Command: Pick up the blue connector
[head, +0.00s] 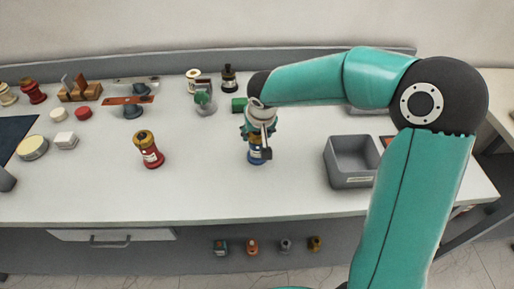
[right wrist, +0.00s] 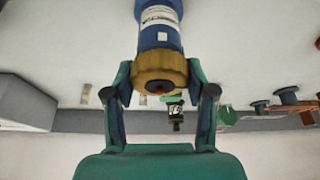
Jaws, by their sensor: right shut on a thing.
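The blue connector (head: 257,157) stands upright on the white table in the head view, below my right gripper (head: 258,138), which hides its upper part. In the right wrist view the blue connector (right wrist: 158,35) shows a blue body with a white label and a yellow-brown end. My right gripper (right wrist: 160,88) is shut on that yellow-brown end, one finger on each side. My left gripper is not in view.
A grey bin (head: 350,162) stands to the right of the connector. A red connector (head: 149,150) with a yellow-brown top stands to the left. A green block (head: 239,105) and other parts stand behind. The table's front edge is close.

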